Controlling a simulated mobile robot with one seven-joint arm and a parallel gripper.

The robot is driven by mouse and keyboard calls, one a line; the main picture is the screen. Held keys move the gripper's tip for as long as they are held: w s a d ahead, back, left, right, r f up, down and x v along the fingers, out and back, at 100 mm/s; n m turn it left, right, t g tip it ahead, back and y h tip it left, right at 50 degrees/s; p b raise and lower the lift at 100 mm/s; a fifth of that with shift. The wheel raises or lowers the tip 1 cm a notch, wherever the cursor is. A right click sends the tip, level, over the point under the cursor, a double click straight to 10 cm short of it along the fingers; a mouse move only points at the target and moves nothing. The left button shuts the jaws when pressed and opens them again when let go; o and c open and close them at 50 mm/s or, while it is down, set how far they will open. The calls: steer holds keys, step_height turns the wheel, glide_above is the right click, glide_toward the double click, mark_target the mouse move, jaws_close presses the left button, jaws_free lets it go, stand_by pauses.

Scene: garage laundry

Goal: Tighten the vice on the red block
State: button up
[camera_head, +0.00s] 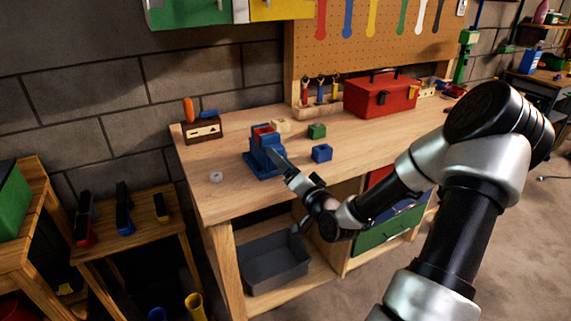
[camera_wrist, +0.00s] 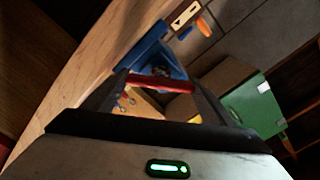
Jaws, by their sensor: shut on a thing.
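The blue vice (camera_head: 262,165) stands on the wooden workbench near its front edge, and it also shows in the wrist view (camera_wrist: 150,50). The red block (camera_head: 263,130) sits at the top of the vice, between its jaws; I cannot tell how tightly. In the wrist view a red bar, the vice handle (camera_wrist: 160,83), spans the space between my fingers. My gripper (camera_head: 281,162) is at the front of the vice, shut on this handle. The gripper hides part of the vice front and the handle in the head view.
On the workbench (camera_head: 220,200), a blue block (camera_head: 322,153), a green block (camera_head: 317,131) and a red toolbox (camera_head: 381,96) stand to the right. A tool holder (camera_head: 203,129) and a white ring (camera_head: 216,177) are left. A grey bin (camera_head: 274,266) sits below.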

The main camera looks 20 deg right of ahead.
steer(key=shift+s+f, duration=0.1)
steer(key=shift+f, duration=0.1)
stand_by(0.3)
steer(key=o, duration=1)
steer(key=shift+s+r, duration=0.1)
steer(key=shift+o, duration=0.2)
steer(key=shift+d, duration=0.1)
